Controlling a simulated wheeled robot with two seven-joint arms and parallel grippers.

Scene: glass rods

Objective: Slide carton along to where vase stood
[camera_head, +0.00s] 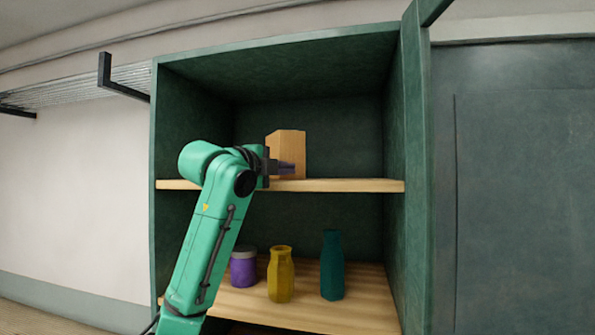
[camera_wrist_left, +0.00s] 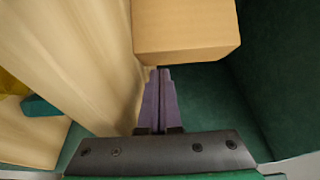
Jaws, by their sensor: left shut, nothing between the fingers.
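The carton (camera_head: 291,146), a plain tan box, stands upright on the upper shelf of the green cabinet. It also fills the top middle of the left wrist view (camera_wrist_left: 185,30). My left gripper (camera_head: 290,169) is shut and empty at the carton, in front of its lower part in the head view. In the left wrist view its purple fingertips (camera_wrist_left: 160,70) lie together right by the carton's near edge; I cannot tell whether they touch. A yellow vase (camera_head: 281,275) and a teal vase (camera_head: 332,265) stand on the lower shelf. My right gripper is not in view.
The upper shelf (camera_head: 355,186) is bare to the right of the carton, up to the cabinet's side wall (camera_head: 394,130). A purple jar (camera_head: 243,267) with a grey lid stands on the lower shelf, partly near my arm. An open door edge rises at the right.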

